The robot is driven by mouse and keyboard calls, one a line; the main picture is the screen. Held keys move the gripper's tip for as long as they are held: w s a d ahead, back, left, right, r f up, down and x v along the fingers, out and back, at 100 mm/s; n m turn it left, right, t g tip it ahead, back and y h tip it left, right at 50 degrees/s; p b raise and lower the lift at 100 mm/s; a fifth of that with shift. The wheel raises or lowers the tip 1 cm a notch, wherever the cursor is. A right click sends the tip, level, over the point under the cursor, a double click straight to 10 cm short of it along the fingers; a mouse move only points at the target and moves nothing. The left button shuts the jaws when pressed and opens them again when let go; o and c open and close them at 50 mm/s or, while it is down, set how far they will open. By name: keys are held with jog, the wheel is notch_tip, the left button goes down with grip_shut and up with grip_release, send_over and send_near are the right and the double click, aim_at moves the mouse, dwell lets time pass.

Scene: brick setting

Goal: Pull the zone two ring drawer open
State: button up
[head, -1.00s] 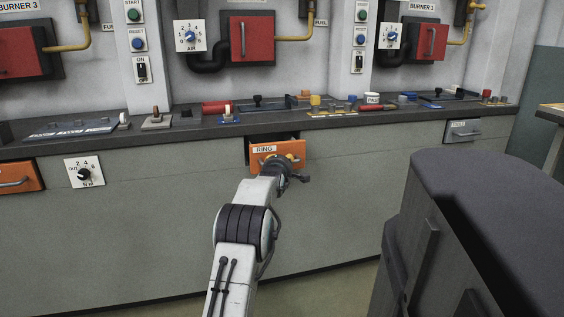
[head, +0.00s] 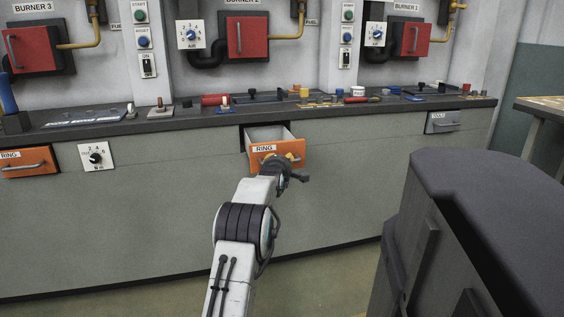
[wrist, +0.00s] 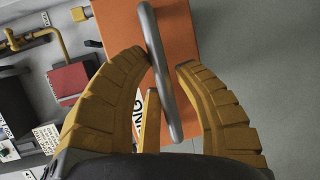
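The orange drawer labelled RING (head: 264,149) sits under the counter below the middle burner. It stands partly out, and its pale, empty-looking inside shows from above. My gripper (head: 287,168) is at the drawer's front and hides part of it. In the wrist view the grey bar handle (wrist: 172,115) runs between the yellow fingers of my gripper (wrist: 164,64). The fingers are closed in around the bar, with the left fingertip against it and the right one very close. The orange front (wrist: 184,30) is behind the bar.
Another orange RING drawer (head: 28,163) is at the far left, shut, beside a dial plate (head: 96,156). A grey TOOLS drawer (head: 443,122) is at the right. Small items lie on the dark counter (head: 185,117). A large dark block (head: 490,210) fills the lower right. Floor shows before the cabinet.

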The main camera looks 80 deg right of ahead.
jog(key=o, duration=0.4)
jog(key=shift+c, duration=0.2)
jog(key=shift+r, duration=0.1)
jog(key=shift+a, duration=0.1)
jog(key=a+r, duration=0.2)
jog(key=a, duration=0.9)
jog(key=shift+a, duration=0.3)
dwell(0.6)
